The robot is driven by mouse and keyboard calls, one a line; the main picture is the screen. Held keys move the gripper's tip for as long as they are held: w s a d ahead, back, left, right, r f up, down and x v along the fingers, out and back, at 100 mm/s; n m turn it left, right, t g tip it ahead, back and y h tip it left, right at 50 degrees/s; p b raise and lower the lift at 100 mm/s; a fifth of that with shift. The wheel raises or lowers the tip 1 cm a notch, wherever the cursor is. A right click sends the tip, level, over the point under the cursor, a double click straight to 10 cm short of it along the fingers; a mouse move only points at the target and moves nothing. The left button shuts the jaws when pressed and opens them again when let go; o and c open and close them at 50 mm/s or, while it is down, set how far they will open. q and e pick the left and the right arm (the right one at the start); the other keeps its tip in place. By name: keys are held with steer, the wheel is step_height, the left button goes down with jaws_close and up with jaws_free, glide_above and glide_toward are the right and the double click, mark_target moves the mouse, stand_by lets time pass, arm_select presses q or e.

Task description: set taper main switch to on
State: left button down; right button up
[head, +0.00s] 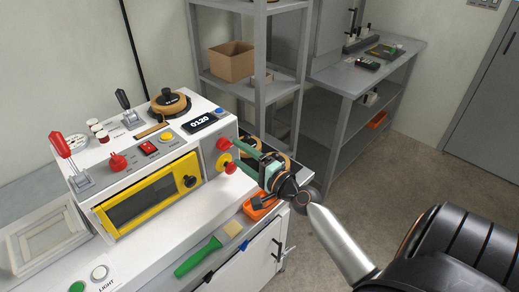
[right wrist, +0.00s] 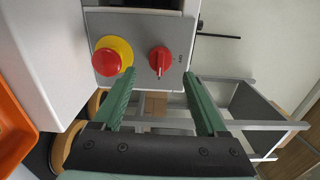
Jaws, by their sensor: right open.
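The main switch is a red rotary knob (right wrist: 159,61) on a grey panel at the end of the white machine. In the right wrist view its grip bar points down the picture, with a small mark to its right. In the head view the knob (head: 223,144) sits above a red-and-yellow push button. My right gripper (head: 240,154) is open, with green fingers pointing at that panel. In the right wrist view the knob lies ahead, between the fingertips (right wrist: 159,76); I cannot tell whether they touch the panel. My left gripper is not in view.
The red-and-yellow button (right wrist: 108,60) is close beside the knob, near one finger. An orange bin (head: 260,207) and a green-handled tool (head: 197,257) are below. A grey shelf rack (head: 259,75) stands behind. Floor (head: 400,165) is open to the right.

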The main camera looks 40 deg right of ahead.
steer(key=s+b, duration=0.2)
steer(key=s, duration=0.6)
steer(key=shift+d, duration=0.35)
steer(key=s+a+f+n+g+y, duration=0.2)
steer(key=s+a+f+n+g, duration=0.25)
steer(key=a+n, duration=0.3)
steer(key=s+a+f+n+g+y, duration=0.2)
steer(key=s+a+f+n+g, duration=0.15)
steer(key=a+f+n, duration=0.35)
steer(key=s+f+n+g+h, duration=0.4)
steer(key=s+n+g+h, duration=0.15)
steer(key=s, duration=0.55)
steer(key=w+a+f+t+y+p, duration=0.2)
steer(key=w+a+f+t, duration=0.2)
steer(key=f, duration=0.5)
steer(key=shift+w+a+m+t+y, duration=0.2)
steer(key=shift+w+m+t+y, duration=0.1)
steer(key=shift+t+y, duration=0.05)
